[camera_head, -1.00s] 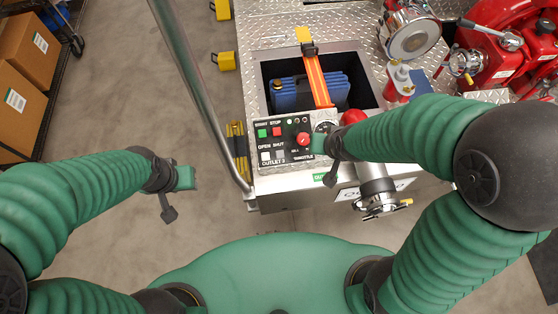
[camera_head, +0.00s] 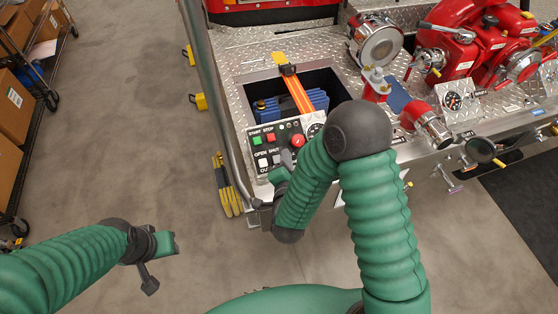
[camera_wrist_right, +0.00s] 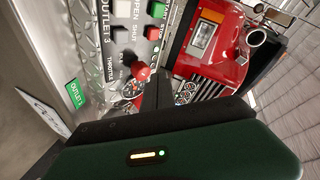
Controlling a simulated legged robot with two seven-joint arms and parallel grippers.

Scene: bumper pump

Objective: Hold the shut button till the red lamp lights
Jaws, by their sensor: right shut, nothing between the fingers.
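The control panel (camera_head: 250,143) shows in the head view with a green start button (camera_head: 257,140), a red stop button (camera_head: 271,137) and a white open button (camera_head: 264,163). The panel's small lamps (camera_head: 289,125) are too small to read as lit red. My left gripper (camera_head: 162,262) hangs over the floor, its jaw state unclear.
The red throttle knob (camera_head: 298,141) stands just right of my right gripper, and shows in the wrist view (camera_wrist_right: 142,73). A metal rail (camera_head: 212,105) rises left of the panel. Red pump parts (camera_head: 465,55) fill the right.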

